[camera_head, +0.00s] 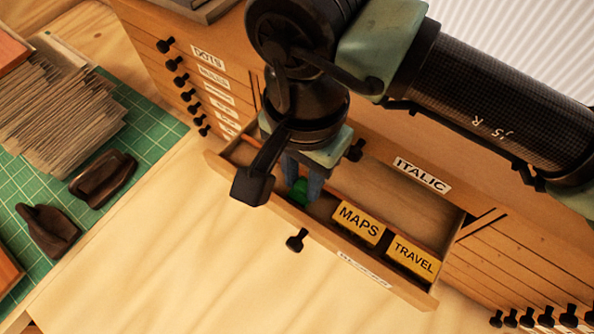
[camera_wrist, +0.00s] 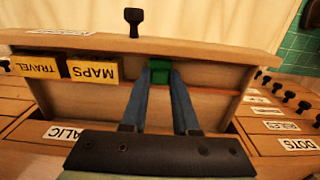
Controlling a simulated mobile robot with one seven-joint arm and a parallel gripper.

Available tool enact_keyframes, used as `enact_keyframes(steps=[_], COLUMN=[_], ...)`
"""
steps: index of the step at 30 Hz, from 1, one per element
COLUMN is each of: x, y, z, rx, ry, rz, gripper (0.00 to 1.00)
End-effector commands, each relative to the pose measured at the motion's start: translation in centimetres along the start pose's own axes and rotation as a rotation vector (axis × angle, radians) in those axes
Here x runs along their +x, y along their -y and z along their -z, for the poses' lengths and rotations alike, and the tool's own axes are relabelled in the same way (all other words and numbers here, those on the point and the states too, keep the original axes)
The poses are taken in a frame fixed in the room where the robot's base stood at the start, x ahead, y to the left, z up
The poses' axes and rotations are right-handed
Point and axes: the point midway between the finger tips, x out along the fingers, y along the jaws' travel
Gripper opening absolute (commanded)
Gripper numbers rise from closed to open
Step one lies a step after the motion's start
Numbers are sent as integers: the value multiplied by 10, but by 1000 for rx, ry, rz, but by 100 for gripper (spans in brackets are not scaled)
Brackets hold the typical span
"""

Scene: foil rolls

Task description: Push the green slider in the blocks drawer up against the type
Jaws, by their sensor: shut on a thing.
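The blocks drawer (camera_head: 414,205) is pulled open, and its front panel shows in the wrist view (camera_wrist: 200,46). The small green slider (camera_head: 299,190) is in the drawer behind the front panel, and it also shows in the wrist view (camera_wrist: 160,71). My gripper (camera_head: 306,188) reaches down into the drawer and is shut on the green slider, one finger on each side. The type is two yellow blocks, MAPS (camera_head: 358,224) and TRAVEL (camera_head: 412,256), along the front panel. A gap separates the slider from the MAPS block. My fingers partly hide the slider.
The ITALIC drawer front (camera_head: 380,150) stands behind the open drawer. The drawer's black knob (camera_head: 297,240) sticks out in front. A green cutting mat (camera_head: 120,150) with a stack of paper (camera_head: 62,118) and dark tools lies at the left. The pale wood tabletop (camera_head: 150,260) is clear.

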Motion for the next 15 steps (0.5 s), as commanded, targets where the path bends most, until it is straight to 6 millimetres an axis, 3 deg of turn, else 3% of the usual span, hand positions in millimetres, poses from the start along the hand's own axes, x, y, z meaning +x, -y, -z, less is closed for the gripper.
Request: enact_keyframes(steps=[6,15], x=[2,-1], y=[-20,-21], z=[1,0], rx=[3,0], ry=[-4,-2], rz=[1,0], gripper=[0,0])
